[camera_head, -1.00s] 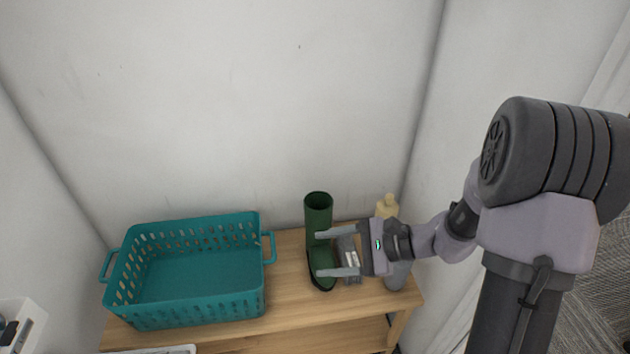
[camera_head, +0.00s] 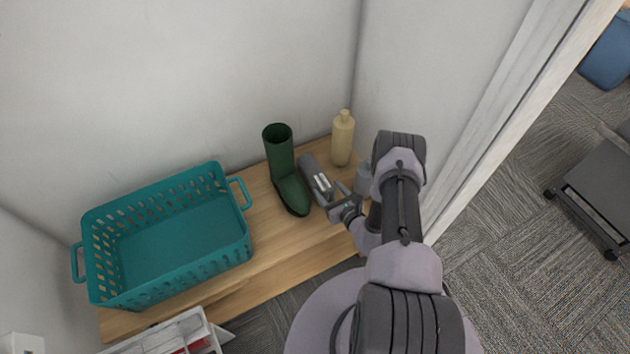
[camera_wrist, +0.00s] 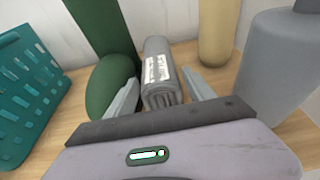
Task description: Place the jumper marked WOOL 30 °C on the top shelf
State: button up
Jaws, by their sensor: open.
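A grey rolled or folded cloth bundle (camera_head: 316,179) with a white label lies on the wooden top board (camera_head: 300,245), just right of a green boot. The label's print is too small to read, so I cannot confirm it is the WOOL 30 °C jumper. In the wrist view the bundle (camera_wrist: 160,75) points away from me, between my fingers. My gripper (camera_head: 335,195) is open at the near end of the bundle. In the wrist view, the fingers of my gripper (camera_wrist: 159,82) stand on either side of it, apart from it.
The green boot (camera_head: 286,175) stands close left of the bundle. A tan bottle (camera_head: 342,138) and a grey bottle (camera_head: 363,180) stand to the right. A teal basket (camera_head: 165,240) fills the board's left part. Walls close in behind and right.

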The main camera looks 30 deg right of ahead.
aim_at(319, 181)
jog(key=b+x, duration=0.3)
jog(key=x, duration=0.4)
jog(key=shift+a+f, duration=0.1)
jog(key=shift+f, duration=0.15)
jog(key=shift+r, duration=0.1)
grip_shut()
